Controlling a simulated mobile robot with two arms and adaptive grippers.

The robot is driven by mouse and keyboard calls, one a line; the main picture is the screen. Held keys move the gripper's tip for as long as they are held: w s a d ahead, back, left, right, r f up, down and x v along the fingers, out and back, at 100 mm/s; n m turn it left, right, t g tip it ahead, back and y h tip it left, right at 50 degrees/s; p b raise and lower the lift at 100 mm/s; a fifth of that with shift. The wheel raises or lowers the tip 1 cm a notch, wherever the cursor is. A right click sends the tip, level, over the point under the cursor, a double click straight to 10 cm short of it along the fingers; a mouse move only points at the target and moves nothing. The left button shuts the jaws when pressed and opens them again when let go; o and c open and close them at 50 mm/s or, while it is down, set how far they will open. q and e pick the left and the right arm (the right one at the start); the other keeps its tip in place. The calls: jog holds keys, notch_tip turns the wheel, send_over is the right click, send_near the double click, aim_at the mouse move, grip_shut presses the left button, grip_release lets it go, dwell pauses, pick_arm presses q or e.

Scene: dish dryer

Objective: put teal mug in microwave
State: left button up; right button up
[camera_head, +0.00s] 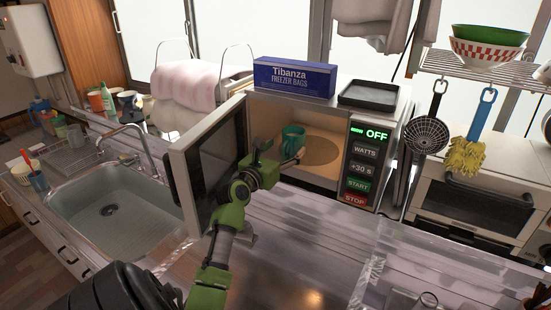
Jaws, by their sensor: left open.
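The teal mug (293,136) is inside the microwave (338,185), near the left side of its cavity, and appears upright. The microwave door (205,165) is swung open to the left. My left arm reaches up past the door, and my left gripper (288,160) is at the opening, open, just below and in front of the mug. Whether the fingers touch the mug cannot be told. Part of the round turntable (321,151) shows to the right of the mug. My right gripper is not in view.
A blue freezer bag box (294,79) and a black tray (368,94) sit on top of the microwave. A sink (115,205) is at left. A clear bin (440,262) stands at lower right. The counter before the microwave is mostly clear.

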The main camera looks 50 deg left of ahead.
pick_arm(q)
jog(key=v, duration=0.5)
jog(key=shift+s+d+b, duration=0.1)
jog(key=shift+s+b, duration=0.1)
jog(key=shift+b, duration=0.2)
jog(key=shift+s+d, duration=0.1)
jog(key=shift+s, duration=0.2)
jog(key=shift+r, duration=0.1)
